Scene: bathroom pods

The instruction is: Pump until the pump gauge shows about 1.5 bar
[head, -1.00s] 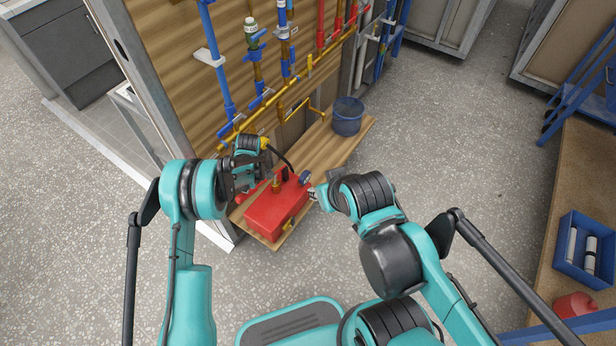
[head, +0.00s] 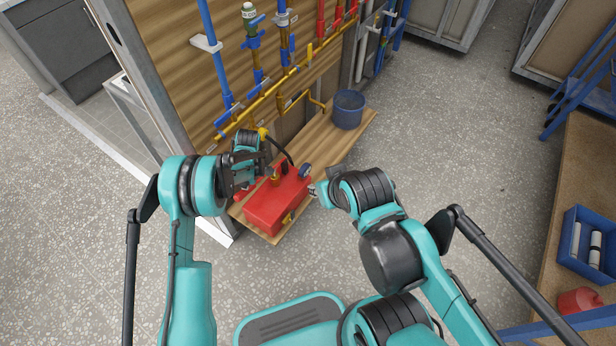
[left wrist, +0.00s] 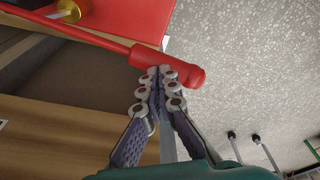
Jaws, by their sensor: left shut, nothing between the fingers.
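The red test pump (head: 277,205) stands on the wooden board below the pipe wall. A small dark round gauge (head: 305,171) sits at its far right corner; its reading is too small to make out. In the left wrist view the pump's red lever handle (left wrist: 168,62) crosses the upper part, with its thick grip end at the right. My left gripper (head: 266,163) is at the pump's left side. It also shows in the left wrist view (left wrist: 162,76), shut and empty, fingertips at the handle's edge. My right gripper (head: 315,190) is right of the pump, mostly hidden by its wrist.
A hose runs behind the pump towards the yellow pipe (head: 275,92) on the wall. A dark blue bucket (head: 348,109) stands at the board's far end. A workbench (head: 570,190) with a blue bin (head: 590,245) is at the right. The floor between is clear.

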